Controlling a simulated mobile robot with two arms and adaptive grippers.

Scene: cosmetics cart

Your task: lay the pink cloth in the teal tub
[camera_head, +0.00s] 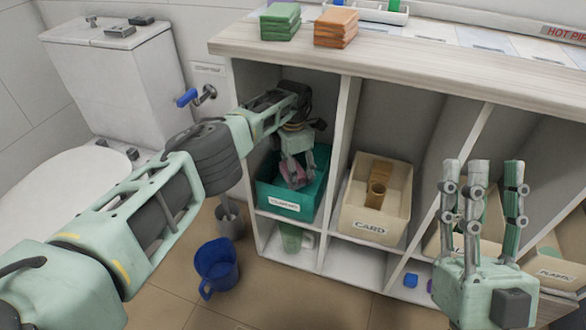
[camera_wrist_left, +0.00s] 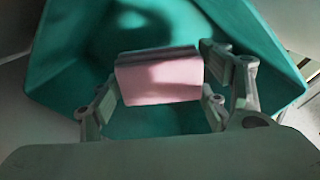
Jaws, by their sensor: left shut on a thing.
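The teal tub (camera_head: 290,206) stands in the left compartment of the shelf unit, with a white label on its front. My left gripper (camera_head: 298,176) reaches down into the tub's opening and is shut on the folded pink cloth (camera_head: 293,172). In the left wrist view the pink cloth (camera_wrist_left: 160,80) sits between the fingers, with the teal tub's wall (camera_wrist_left: 60,60) around it. I cannot tell whether the cloth touches the tub's bottom. My right gripper (camera_head: 485,165) is at the right, fingers pointing up and spread apart, with nothing between them.
A cream box labelled CARD (camera_head: 375,228) stands in the compartment to the right. A toilet (camera_head: 75,190) stands at the left.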

